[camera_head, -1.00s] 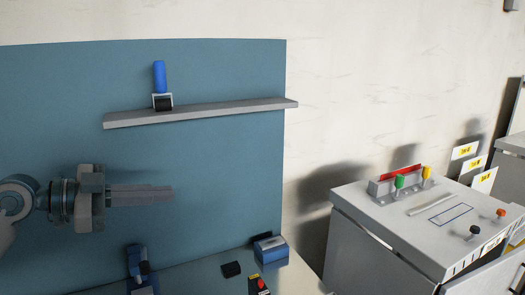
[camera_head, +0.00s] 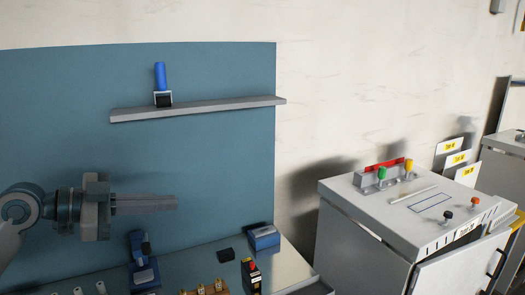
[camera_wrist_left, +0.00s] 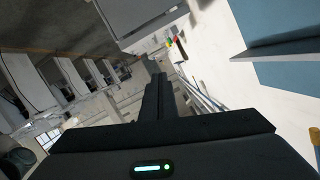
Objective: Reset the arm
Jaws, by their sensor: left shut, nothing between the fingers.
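My left gripper (camera_head: 172,202) comes in from the left in the head view, in front of the blue panel (camera_head: 70,130). It points to the right, with its fingers together and nothing between them. It is below the grey shelf (camera_head: 200,108) and above the work table, apart from both. The left wrist view also shows the left gripper (camera_wrist_left: 158,78) with its fingers closed and empty. My right gripper is not in view.
A blue-handled tool (camera_head: 161,84) stands on the shelf. Below are a blue device (camera_head: 143,268), a blue-grey box (camera_head: 263,238) and a black-red item (camera_head: 251,277). A grey cabinet (camera_head: 365,235) with coloured knobs stands at right. The space right of the gripper is clear.

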